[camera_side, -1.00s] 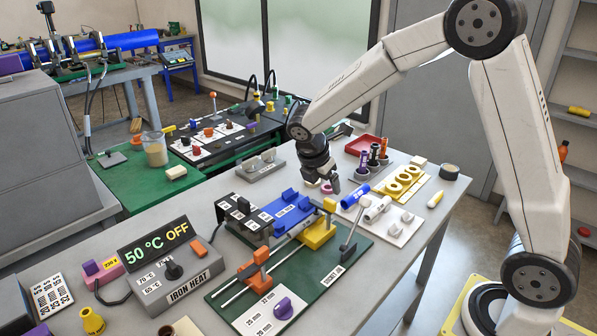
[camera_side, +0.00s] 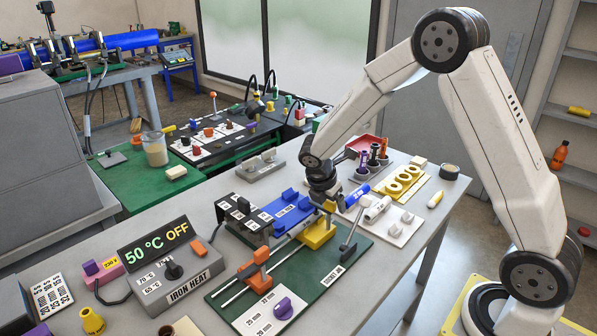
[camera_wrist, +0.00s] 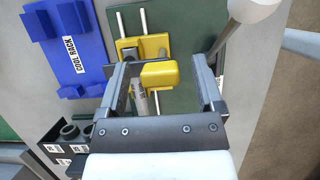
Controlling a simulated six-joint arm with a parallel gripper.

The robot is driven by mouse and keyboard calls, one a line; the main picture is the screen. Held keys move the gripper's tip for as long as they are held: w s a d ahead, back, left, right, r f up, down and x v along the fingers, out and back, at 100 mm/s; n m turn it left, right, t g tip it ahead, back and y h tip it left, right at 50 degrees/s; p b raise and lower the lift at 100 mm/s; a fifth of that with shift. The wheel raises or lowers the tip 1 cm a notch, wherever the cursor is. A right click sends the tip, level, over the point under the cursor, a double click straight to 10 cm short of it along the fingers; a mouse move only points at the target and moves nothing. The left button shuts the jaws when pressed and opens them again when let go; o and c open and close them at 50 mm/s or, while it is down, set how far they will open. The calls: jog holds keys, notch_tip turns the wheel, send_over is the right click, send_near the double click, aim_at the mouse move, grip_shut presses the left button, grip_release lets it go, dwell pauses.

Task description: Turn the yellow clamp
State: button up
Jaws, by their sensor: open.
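The yellow clamp (camera_side: 319,236) stands on the green joint jig board (camera_side: 334,283), at the far end of its two metal rods. In the wrist view its yellow knob (camera_wrist: 160,74) lies between the two fingers of my gripper (camera_wrist: 163,82). The clamp's yellow block (camera_wrist: 142,46) shows behind the knob, with a grey pipe-like piece near it. My gripper (camera_side: 327,204) is open just above the clamp in the side view. I cannot tell whether either finger touches the knob.
The blue cool rack (camera_side: 285,212) stands close on the left of the clamp. A lever with a pale knob (camera_wrist: 256,8) rises close to the right finger. The orange clamp (camera_side: 254,270) sits nearer on the same rods. White pipe fittings (camera_side: 377,209) lie to the right.

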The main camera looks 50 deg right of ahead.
jog(key=shift+c, duration=0.2)
grip_shut()
dwell(0.3)
jog(key=m+g, duration=0.1)
jog(key=m, duration=0.3)
jog(key=shift+g, duration=0.4)
jog(key=m+g+y, duration=0.1)
jog(key=m, duration=0.6)
jog(key=m+g+y, duration=0.1)
jog(key=m, duration=0.1)
jog(key=shift+y, duration=0.3)
jog(key=shift+m+g+y, duration=0.3)
jog(key=shift+m+y, duration=0.6)
jog(key=shift+m, duration=1.6)
